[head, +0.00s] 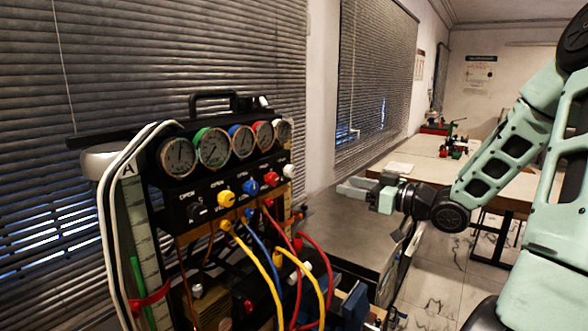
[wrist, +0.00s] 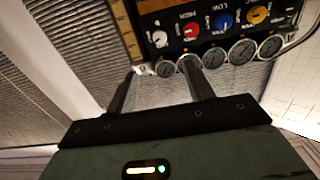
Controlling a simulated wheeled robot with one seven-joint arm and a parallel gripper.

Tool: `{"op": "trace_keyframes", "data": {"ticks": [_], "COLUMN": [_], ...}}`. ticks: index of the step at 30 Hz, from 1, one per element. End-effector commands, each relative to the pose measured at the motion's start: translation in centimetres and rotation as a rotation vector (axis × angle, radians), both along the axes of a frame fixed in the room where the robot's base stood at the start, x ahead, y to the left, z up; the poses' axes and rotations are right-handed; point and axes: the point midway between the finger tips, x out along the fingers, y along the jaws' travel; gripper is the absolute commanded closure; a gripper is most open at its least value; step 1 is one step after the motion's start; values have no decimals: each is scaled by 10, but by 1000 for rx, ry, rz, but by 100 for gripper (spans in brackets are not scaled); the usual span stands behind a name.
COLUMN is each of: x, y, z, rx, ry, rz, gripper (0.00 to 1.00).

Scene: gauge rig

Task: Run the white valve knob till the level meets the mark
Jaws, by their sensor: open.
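The gauge rig's black panel (head: 225,195) carries a row of knobs. The white knob (head: 289,170) is at its right end; in the wrist view, which is upside down, the white knob (wrist: 159,39) is at the left end. A sight tube (head: 141,225) marked A stands at the rig's left. A green column (head: 138,280) shows inside it, its top above a red band (head: 150,299) around the tube. My gripper (head: 352,188) is open and empty, right of the rig and apart from the white knob. Its fingers (wrist: 158,76) point toward the panel's gauge side.
Red (head: 271,178), blue (head: 250,187) and yellow (head: 227,199) knobs sit beside the white one. Several dial gauges (head: 213,147) line the top. Yellow, blue and red hoses (head: 262,262) hang in front. A grey bench top (head: 345,230) lies below my gripper.

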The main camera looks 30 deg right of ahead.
Motion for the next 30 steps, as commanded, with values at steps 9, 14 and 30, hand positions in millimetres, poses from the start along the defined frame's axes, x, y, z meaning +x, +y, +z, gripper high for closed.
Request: {"op": "trace_keyframes", "data": {"ticks": [9, 14, 30], "x": [43, 75, 157], "y": [17, 28, 58], "z": [2, 2, 1], "rx": [2, 3, 1], "ry": [-4, -2, 0], "rz": [7, 5, 1], "gripper": [48, 48, 48]}}
